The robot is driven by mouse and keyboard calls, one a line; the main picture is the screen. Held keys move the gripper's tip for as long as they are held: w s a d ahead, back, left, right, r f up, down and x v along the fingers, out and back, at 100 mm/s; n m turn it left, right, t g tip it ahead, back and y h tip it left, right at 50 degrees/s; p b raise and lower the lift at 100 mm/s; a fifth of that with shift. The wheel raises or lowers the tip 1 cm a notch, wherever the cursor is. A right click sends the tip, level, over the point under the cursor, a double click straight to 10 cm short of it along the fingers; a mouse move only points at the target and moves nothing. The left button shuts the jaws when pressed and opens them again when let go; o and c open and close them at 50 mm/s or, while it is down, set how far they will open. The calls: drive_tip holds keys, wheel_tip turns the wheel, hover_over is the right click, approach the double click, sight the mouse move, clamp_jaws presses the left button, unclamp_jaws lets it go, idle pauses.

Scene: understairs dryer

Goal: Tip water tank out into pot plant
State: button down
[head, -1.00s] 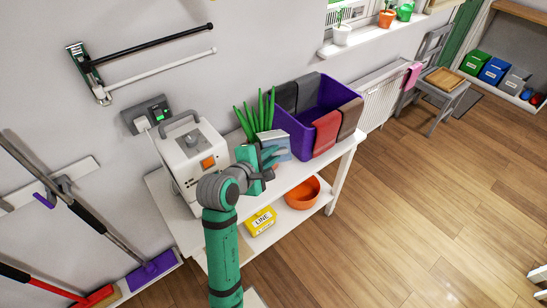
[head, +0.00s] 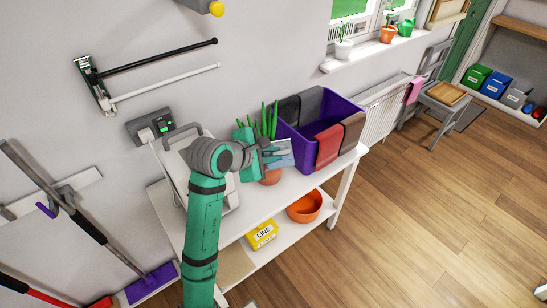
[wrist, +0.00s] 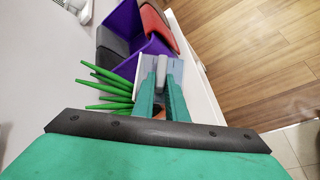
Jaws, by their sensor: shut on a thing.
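The water tank (head: 284,154) is a pale, see-through box. My gripper (head: 268,157) is shut on it and holds it above the white table, in front of the plant. In the wrist view the tank (wrist: 146,65) lies beyond and between the green fingers (wrist: 161,88). The pot plant (head: 270,118) has spiky green leaves and a terracotta pot (head: 270,177), partly hidden by my gripper and the tank. In the wrist view its leaves (wrist: 112,86) are just left of the tank. The tank looks tilted; I cannot see water or whether any is flowing.
A purple bin (head: 325,120) with cloths over its rim stands right of the plant. The white machine (head: 172,150) at the left is mostly behind my arm. The table's lower shelf holds an orange bowl (head: 304,206) and a yellow box (head: 262,235).

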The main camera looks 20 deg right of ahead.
drive_tip(key=shift+w+r, duration=0.2)
drive_tip(key=shift+r, duration=0.3)
drive_tip(key=shift+w+r+n+g, duration=0.25)
drive_tip(key=shift+w+g, duration=0.15)
drive_tip(key=shift+w, duration=0.15)
drive_tip(key=shift+w+r+n+g, duration=0.15)
drive_tip(key=shift+w+r+g, duration=0.05)
drive_tip(key=shift+w+g, duration=0.25)
drive_tip(key=shift+d, duration=0.3)
drive_tip(key=shift+w+r, duration=0.2)
drive_tip(key=shift+w+a+r+g, duration=0.3)
drive_tip(key=shift+w+a+g, duration=0.15)
drive_tip(key=shift+w, duration=0.05)
drive_tip(key=shift+w+d+r+n+g+y, duration=0.3)
drive_tip(key=shift+w+r+n+g, duration=0.1)
drive_tip(key=shift+w, duration=0.15)
drive_tip(key=shift+w+r+g, duration=0.4)
drive_tip(key=shift+w+g, duration=0.1)
drive_tip(key=shift+w, duration=0.1)
drive_tip(key=shift+w+r+n+g, duration=0.2)
drive_tip(key=shift+w+g, duration=0.05)
drive_tip(key=shift+w, duration=0.2)
drive_tip(key=shift+w+r+n+g, duration=0.15)
drive_tip(key=shift+w+n+g, duration=0.1)
drive_tip(key=shift+w, duration=0.2)
drive_tip(key=shift+w+d+r+g, duration=0.1)
drive_tip(key=shift+d+r+g, duration=0.1)
drive_tip(key=shift+d+g, duration=0.15)
drive_tip(key=shift+w+a+r, duration=0.25)
drive_tip(key=shift+w+a, duration=0.15)
